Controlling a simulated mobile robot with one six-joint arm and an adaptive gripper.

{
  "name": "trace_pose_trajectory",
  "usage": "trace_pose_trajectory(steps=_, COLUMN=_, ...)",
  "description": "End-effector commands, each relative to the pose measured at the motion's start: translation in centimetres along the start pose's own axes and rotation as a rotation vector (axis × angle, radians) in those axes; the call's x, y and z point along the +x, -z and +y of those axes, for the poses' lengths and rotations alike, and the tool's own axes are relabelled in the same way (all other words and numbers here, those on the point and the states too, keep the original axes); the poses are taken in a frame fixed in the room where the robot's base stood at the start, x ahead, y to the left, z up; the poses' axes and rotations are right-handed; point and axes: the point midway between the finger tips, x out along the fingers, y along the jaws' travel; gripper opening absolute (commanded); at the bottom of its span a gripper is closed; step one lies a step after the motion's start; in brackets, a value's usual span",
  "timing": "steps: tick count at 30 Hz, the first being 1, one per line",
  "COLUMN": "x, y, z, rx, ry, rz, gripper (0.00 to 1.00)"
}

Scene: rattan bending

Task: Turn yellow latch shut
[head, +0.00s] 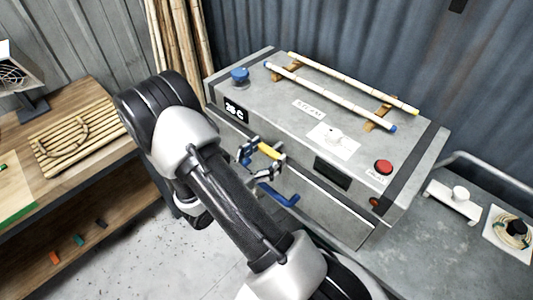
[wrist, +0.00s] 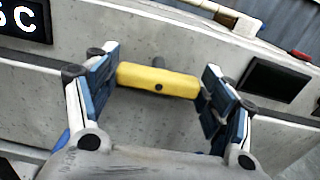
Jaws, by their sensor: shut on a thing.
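The yellow latch (head: 269,151) is a short bar on the front face of the grey steam box (head: 228,92). In the wrist view the yellow latch (wrist: 158,82) lies nearly level, with a dark dot at its middle and a grey pivot behind it. My gripper (head: 262,157) is at the front of the box. In the wrist view my gripper (wrist: 161,72) has one blue-padded finger at each end of the latch, shut on it lengthwise. The finger contact at the right end is partly hidden.
A blue handle (head: 280,196) juts from the box front just below my gripper. A blue knob (head: 239,75), a red button (head: 383,167) and two pale rods (head: 330,95) are on the box top. A wooden bench (head: 95,165) stands left.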

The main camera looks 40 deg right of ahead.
Motion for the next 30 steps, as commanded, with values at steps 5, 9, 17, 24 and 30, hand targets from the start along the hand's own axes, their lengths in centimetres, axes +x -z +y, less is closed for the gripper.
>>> trace_pose_trajectory(steps=5, x=-0.01, y=-0.12, z=0.01, rx=-0.088, ry=0.000, rz=0.000, gripper=0.51)
trace_pose_trajectory(steps=9, x=-0.01, y=-0.18, z=0.09, rx=-0.194, ry=0.000, rz=0.000, gripper=0.51)
trace_pose_trajectory(steps=17, x=-0.01, y=-0.14, z=0.21, rx=-0.438, ry=0.000, rz=0.001, gripper=0.51)
trace_pose_trajectory(steps=24, x=0.00, y=-0.06, z=0.32, rx=-0.666, ry=0.000, rz=0.001, gripper=0.51)
trace_pose_trajectory(steps=30, x=0.00, y=0.03, z=0.39, rx=-0.856, ry=0.000, rz=0.000, gripper=0.51)
